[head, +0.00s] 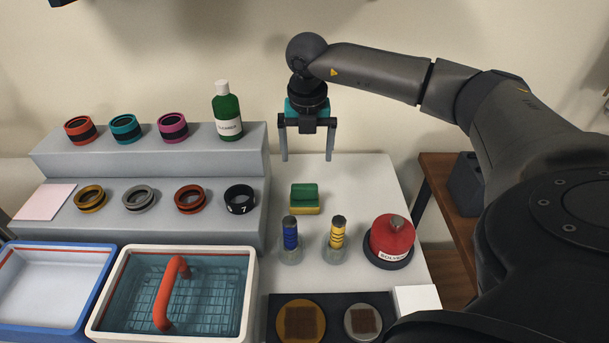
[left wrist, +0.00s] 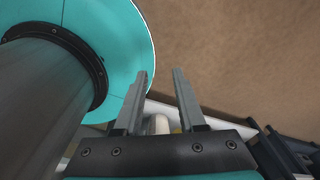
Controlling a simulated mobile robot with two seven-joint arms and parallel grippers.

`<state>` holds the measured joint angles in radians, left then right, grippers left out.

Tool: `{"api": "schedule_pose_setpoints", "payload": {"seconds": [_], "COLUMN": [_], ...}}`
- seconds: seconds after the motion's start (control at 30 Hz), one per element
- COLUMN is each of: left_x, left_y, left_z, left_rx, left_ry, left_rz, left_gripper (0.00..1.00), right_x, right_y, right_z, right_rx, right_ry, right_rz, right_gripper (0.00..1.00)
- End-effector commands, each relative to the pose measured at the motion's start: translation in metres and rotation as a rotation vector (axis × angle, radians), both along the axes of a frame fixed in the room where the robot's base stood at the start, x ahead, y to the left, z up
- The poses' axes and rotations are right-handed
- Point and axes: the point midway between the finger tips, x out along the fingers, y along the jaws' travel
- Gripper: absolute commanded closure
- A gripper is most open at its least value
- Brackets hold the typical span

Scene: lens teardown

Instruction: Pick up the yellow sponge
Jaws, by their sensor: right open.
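The yellow sponge (head: 305,209) has a green top layer. It lies on the light grey surface in the middle of the head view, behind two small bottles. My right gripper (head: 307,157) hangs fingers down above and behind the sponge, apart from it. Its two fingers are spread wide with nothing between them. My left gripper (left wrist: 161,76) shows in the left wrist view with its fingers apart and nothing held between them. The sponge cannot be made out in that view.
A blue-banded bottle (head: 290,237) and a yellow-banded bottle (head: 336,236) stand just in front of the sponge. A red solvent container (head: 391,239) is to their right. A stepped grey stand (head: 145,224) with several rings and a green bottle (head: 227,112) rises at left.

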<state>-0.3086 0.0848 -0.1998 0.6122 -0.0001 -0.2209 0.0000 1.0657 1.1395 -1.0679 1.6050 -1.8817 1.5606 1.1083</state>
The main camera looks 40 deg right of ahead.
Motion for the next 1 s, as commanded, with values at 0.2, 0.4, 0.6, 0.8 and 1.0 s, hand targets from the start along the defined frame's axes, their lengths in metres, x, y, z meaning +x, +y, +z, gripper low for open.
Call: {"api": "schedule_pose_setpoints", "payload": {"seconds": [0.2,0.4,0.6,0.8,1.0], "left_x": [0.007,0.021,0.042,0.046,0.049], "left_y": [-0.001,-0.001,0.013,0.022,0.026], "left_z": [-0.027,-0.045,-0.049,-0.058,-0.078], "left_rx": [-0.001,-0.005,0.012,0.023,0.027], "left_ry": [-0.011,-0.037,-0.073,-0.079,-0.087], "left_rz": [0.001,0.007,0.009,0.012,0.017], "left_gripper": [0.61,0.61,0.61,0.61,0.61], "right_x": [0.002,0.005,0.005,0.005,0.004], "right_y": [-0.002,-0.003,-0.003,-0.002,0.003], "right_z": [-0.031,-0.053,-0.060,-0.070,-0.092], "right_rx": [0.000,0.001,0.001,0.000,0.001], "right_ry": [0.000,-0.001,0.000,0.000,0.000], "right_rz": [0.001,0.001,0.002,0.002,0.002], "right_gripper": [0.00,0.00,0.00,0.00,0.00]}}
